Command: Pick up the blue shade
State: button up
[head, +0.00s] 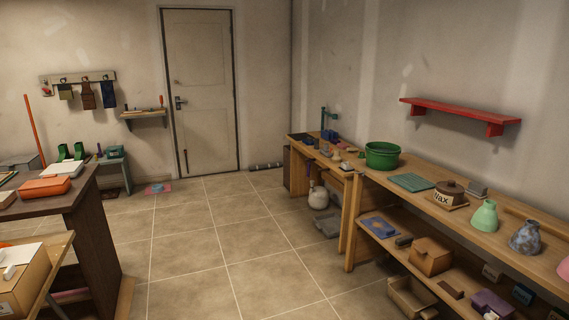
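A bell-shaped, mottled blue-grey shade (526,239) stands upright on the long wooden bench (424,204) at the right, near the picture's right edge. It is the only shade in view with a bluish colour. A plain mint-green shade (484,217) of similar form stands just to its left, with a small gap between them. My gripper is not in view.
A red wall shelf (459,110) hangs above. The tiled floor (225,240) between the benches is clear.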

aim_at(526, 241)
jog(key=z, duration=0.85)
jog(key=k, duration=0.85)
jog(key=z, duration=0.35)
jog(key=i, duration=1)
jog(key=z, duration=0.1)
